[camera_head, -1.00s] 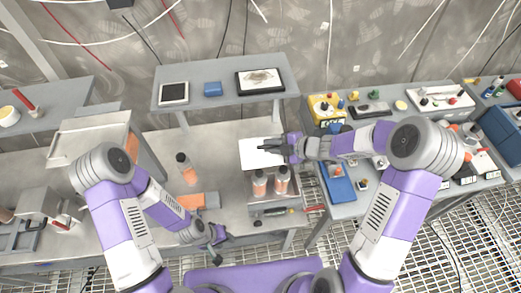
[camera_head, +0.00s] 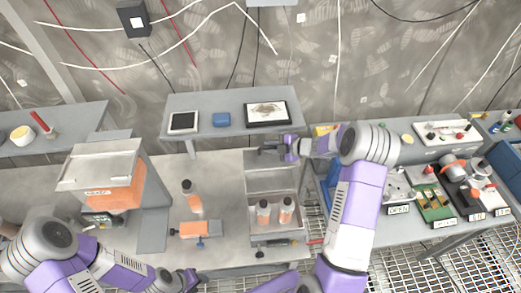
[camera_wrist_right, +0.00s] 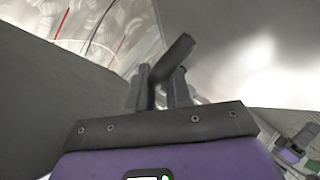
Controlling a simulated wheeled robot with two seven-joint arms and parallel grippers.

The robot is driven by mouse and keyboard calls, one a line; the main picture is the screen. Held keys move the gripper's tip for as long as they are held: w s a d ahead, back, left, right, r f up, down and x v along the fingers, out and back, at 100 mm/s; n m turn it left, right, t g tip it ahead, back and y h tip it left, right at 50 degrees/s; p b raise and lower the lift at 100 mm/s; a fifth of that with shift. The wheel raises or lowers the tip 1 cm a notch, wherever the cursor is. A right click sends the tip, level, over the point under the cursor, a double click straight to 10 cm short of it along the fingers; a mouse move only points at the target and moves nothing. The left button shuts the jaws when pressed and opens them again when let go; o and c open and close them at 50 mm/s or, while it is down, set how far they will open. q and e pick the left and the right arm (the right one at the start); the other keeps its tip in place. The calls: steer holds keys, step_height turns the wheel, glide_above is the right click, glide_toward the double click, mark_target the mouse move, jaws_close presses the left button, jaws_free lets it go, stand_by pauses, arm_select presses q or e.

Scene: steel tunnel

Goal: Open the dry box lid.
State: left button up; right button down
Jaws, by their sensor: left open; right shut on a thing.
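The dry box appears to be the grey open-topped box (camera_head: 276,238) on the bench, with two orange-banded bottles (camera_head: 264,213) standing in it. Its lid seems to be the grey panel (camera_head: 270,184) raised behind the bottles. My right gripper (camera_head: 266,151) is at the panel's top edge. In the right wrist view, the right gripper (camera_wrist_right: 162,92) is shut on a dark grey bar (camera_wrist_right: 173,58), seemingly the lid handle, beside a broad pale surface. My left gripper (camera_head: 188,280) is open and empty, low in the head view, well left of the box.
An orange-fronted cabinet (camera_head: 115,195) stands left. A bottle (camera_head: 192,197) and an orange block (camera_head: 193,229) stand between. Device tables fill the right.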

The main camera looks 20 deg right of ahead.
steer(key=shift+w+d+f, duration=0.1)
steer(key=shift+w, duration=0.1)
stand_by(0.3)
steer(key=c, duration=1.4)
jaws_free()
steer(key=shift+s, duration=0.1)
steer(key=v, duration=0.7)
steer(key=shift+s+d, duration=0.15)
steer(key=shift+s, duration=0.05)
